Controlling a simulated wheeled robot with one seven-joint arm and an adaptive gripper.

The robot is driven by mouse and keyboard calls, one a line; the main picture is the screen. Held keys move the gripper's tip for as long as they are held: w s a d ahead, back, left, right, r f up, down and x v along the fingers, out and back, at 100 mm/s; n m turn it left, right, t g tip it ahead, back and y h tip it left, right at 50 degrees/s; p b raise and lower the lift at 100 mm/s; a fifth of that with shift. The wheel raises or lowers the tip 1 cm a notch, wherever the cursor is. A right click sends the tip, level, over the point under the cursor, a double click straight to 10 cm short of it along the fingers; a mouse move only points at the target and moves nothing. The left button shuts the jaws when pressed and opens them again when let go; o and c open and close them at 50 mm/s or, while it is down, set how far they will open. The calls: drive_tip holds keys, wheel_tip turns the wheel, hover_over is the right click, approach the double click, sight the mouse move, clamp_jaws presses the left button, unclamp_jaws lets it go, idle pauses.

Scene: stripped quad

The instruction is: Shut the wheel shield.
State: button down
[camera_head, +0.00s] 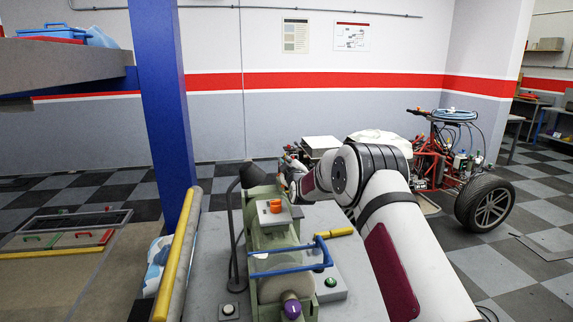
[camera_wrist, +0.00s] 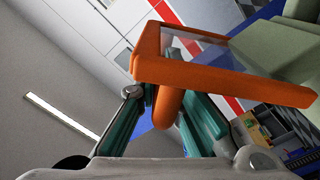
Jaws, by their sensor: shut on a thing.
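The wheel shield (camera_wrist: 225,82), a clear pane in an orange frame, fills the upper middle of the wrist view. It is tilted in that picture. A rounded orange grip (camera_wrist: 168,108) sticks out from it between the teal fingers of my gripper (camera_wrist: 165,112), which is shut on it. A pale green machine body (camera_wrist: 275,48) shows beyond the shield. In the head view the green machine (camera_head: 268,242) stands on a grey bench, with my arm reaching along its right side. My fingers and the shield's exact angle are hard to make out there.
The grey bench (camera_head: 345,285) carries a blue bar handle (camera_head: 290,270), a box with an orange switch (camera_head: 272,213) and a green button box (camera_head: 329,284). A blue post (camera_head: 163,105) and a yellow rail (camera_head: 172,268) stand left. A red wheeled frame (camera_head: 440,155) is behind right.

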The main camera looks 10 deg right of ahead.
drive_tip(key=d+f+m+b, duration=0.1)
drive_tip(key=d+m+b, duration=0.1)
drive_tip(key=m, duration=0.1)
drive_tip(key=shift+f, duration=0.35)
wheel_tip(320, 180, down, 7)
drive_tip(key=d+m+b, duration=0.2)
drive_tip(key=m+b, duration=0.6)
drive_tip(key=m, duration=0.4)
drive_tip(key=shift+d+r, duration=0.15)
drive_tip(key=shift+r, duration=0.05)
drive_tip(key=c, duration=1.7)
unclamp_jaws()
drive_tip(key=shift+r, duration=0.1)
